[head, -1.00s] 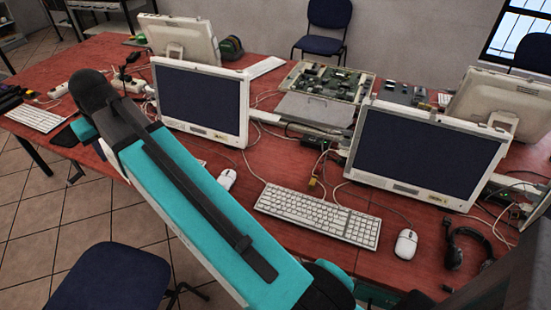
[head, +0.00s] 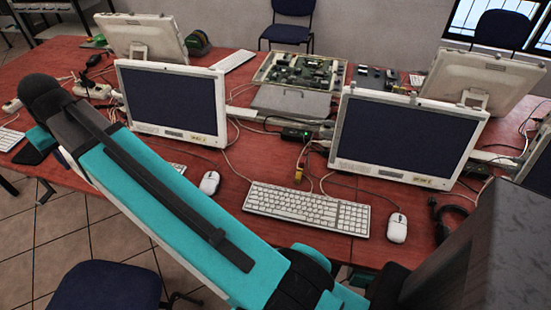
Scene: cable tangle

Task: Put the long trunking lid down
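The long trunking lid cannot be made out for certain in the head view. A pale trunking strip (head: 244,113) runs along the middle of the red table, partly hidden by the monitors and a black adapter. I cannot tell whether any of it is the lid. My teal and black arm crosses the left of the view, from the lower right up to a dark rounded joint at the upper left. My gripper does not show, so what it holds is hidden.
The red table (head: 255,225) carries a left monitor (head: 172,100), a right monitor (head: 405,135), a keyboard (head: 308,208), two mice, an opened circuit-board unit (head: 300,75) and many loose cables (head: 236,160). A blue chair (head: 105,288) stands at the front left.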

